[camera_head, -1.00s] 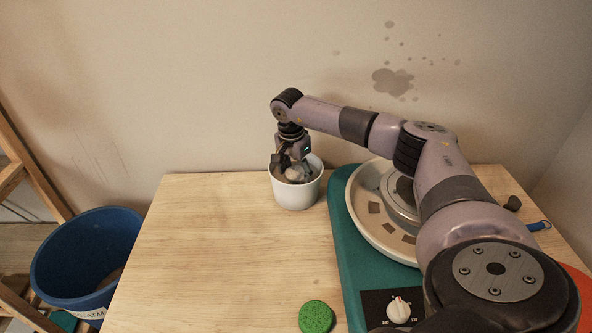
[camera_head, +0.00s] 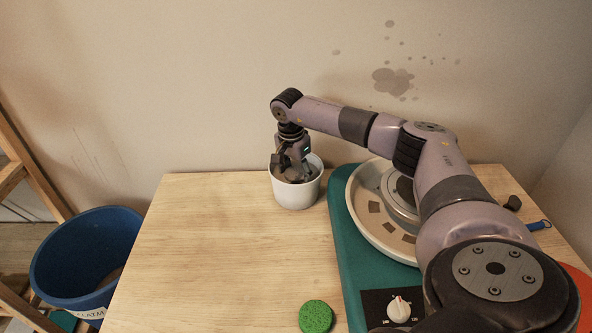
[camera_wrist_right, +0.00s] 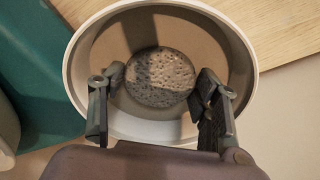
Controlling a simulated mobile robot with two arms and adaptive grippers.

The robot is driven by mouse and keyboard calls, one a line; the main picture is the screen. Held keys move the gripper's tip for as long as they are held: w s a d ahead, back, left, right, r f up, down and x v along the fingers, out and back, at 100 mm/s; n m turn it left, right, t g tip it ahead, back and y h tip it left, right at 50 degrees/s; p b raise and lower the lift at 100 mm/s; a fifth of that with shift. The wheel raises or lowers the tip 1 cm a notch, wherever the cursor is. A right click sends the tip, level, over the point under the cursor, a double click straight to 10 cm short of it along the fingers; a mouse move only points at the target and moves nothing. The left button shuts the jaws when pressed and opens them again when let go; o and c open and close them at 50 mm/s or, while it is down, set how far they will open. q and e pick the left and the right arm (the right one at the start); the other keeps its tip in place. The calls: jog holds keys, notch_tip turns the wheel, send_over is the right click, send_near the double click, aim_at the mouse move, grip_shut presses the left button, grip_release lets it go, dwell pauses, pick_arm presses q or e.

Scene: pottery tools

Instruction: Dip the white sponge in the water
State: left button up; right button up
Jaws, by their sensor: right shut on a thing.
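A white bucket (camera_head: 297,196) stands at the back of the table and also shows its rim in the wrist view (camera_wrist_right: 250,62). My right gripper (camera_head: 292,172) points down into it, fingers inside the rim. In the wrist view the gripper (camera_wrist_right: 158,92) is shut on the round, porous sponge (camera_wrist_right: 160,78), one finger on each side. The sponge looks grey-brown there, partly in shadow, inside the bucket. I cannot clearly make out the water surface around it. My left gripper is out of view.
A green round sponge (camera_head: 315,317) lies at the table's front. A pottery wheel (camera_head: 365,226) on a teal base (camera_head: 345,254) stands right of the bucket, under my right arm. A blue bin (camera_head: 62,262) is left of the table. The table's left half (camera_head: 215,250) is clear.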

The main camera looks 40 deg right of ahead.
aim_at(297, 172)
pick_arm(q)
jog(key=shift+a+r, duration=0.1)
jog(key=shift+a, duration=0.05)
pick_arm(e)
jog(key=shift+r, duration=0.1)
notch_tip(297, 172, up, 2)
jog(key=shift+r+p, duration=0.2)
jog(key=shift+p, duration=0.9)
jog(key=shift+r+p, duration=0.7)
jog(key=shift+r, duration=0.15)
jog(key=shift+r+p, duration=1.15)
jog(key=shift+r, duration=0.3)
pick_arm(q)
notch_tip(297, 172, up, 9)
jog(key=p, duration=0.3)
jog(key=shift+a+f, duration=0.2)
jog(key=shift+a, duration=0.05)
pick_arm(e)
notch_tip(297, 172, up, 4)
jog(key=shift+f, duration=0.1)
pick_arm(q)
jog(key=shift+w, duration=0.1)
pick_arm(e)
jog(key=shift+a, duration=0.1)
